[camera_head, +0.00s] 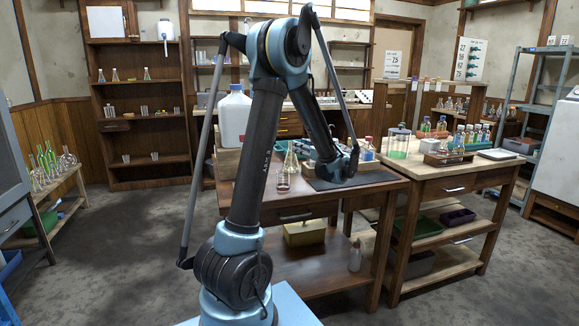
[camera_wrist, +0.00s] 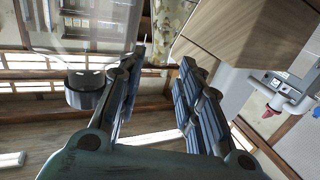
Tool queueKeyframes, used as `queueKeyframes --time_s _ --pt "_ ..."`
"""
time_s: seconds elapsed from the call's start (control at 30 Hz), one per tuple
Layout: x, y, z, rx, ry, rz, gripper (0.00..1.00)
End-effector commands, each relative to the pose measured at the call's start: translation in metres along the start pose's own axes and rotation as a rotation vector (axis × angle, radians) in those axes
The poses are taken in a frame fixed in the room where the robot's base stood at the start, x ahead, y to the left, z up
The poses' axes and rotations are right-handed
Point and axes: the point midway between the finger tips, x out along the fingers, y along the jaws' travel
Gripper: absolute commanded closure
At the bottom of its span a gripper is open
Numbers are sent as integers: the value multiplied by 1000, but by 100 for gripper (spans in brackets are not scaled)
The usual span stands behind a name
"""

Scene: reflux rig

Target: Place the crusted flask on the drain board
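Two small glass vessels stand on the middle table in the head view: a conical flask with a yellowish tint (camera_head: 291,161) and a small vessel with dark red contents (camera_head: 283,183). I cannot tell which, if either, is the crusted flask. A dark flat mat (camera_head: 378,178) lies on the table's right part; I cannot tell whether it is the drain board. My gripper (camera_head: 349,166) is low over the mat, its fingers hard to make out. In the wrist view my gripper (camera_wrist: 160,62) has its two fingers apart, with nothing held between them.
In the wrist view a large clear glass vessel (camera_wrist: 90,25) is beside the left finger and a wooden block (camera_wrist: 240,30) beyond the right one. A white jug (camera_head: 234,115) stands at the table's back left. Bottles (camera_head: 368,149) stand behind my gripper.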

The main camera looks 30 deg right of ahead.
Motion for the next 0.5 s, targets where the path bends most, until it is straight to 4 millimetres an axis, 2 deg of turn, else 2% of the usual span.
queueKeyframes --time_s 0.3,0.5 --pt "40 0 2 0 0 -4 67" --pt "48 0 2 0 0 -2 67"
